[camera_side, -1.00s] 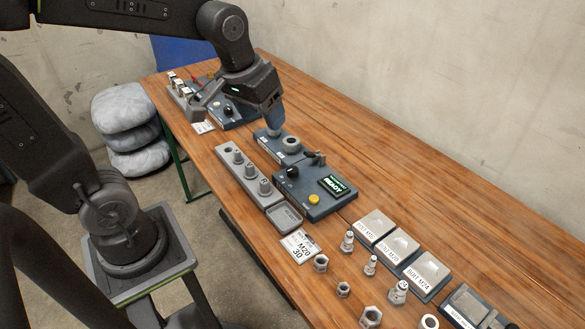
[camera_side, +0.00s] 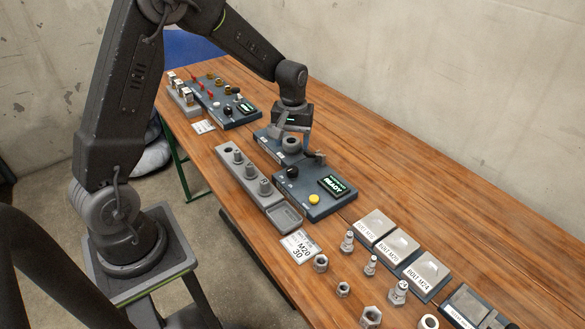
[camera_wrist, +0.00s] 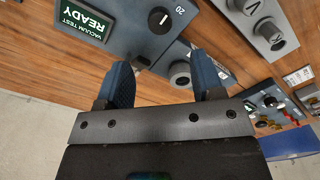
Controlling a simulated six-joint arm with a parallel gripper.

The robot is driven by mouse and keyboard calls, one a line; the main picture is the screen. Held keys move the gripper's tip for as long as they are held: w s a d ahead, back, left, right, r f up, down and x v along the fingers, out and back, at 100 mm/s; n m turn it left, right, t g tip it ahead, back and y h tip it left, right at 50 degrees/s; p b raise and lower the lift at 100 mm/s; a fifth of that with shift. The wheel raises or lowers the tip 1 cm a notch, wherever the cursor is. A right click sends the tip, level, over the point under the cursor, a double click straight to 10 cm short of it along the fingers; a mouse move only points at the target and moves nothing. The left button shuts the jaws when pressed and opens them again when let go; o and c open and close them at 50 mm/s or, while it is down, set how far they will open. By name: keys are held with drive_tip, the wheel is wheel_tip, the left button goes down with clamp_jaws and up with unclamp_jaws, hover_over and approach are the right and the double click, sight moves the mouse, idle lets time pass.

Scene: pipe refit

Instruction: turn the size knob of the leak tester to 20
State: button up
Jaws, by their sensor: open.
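The leak tester (camera_side: 325,208) is a dark blue-grey box with a green-lit READY screen and a yellow button. In the wrist view its screen (camera_wrist: 84,20) reads VACUUM TEST READY. Its black size knob (camera_side: 292,172) has a white pointer line. In the wrist view the knob (camera_wrist: 161,20) shows near the top edge, with the mark 20 beside it; I cannot tell the exact setting. My gripper (camera_wrist: 163,65) is open and empty, apart from the knob. In the side view it is over the smaller blue block behind the tester, its fingers partly hidden.
A grey ring fitting (camera_side: 291,144) stands on the blue block (camera_side: 268,143), close by my fingers. A grey holder (camera_side: 250,188) with upright pegs runs beside the tester. Another panel (camera_side: 228,103) stands at the far left. Loose nuts and bolts (camera_side: 347,241) lie nearer the camera.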

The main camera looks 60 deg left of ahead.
sight(292, 169)
wheel_tip(292, 169, down, 10)
drive_tip(key=shift+r, duration=0.1)
idle(0.4)
drive_tip(key=c, duration=0.9)
drive_tip(key=shift+m, duration=0.3)
drive_tip(key=m, duration=0.4)
drive_tip(key=shift+m, duration=2.2)
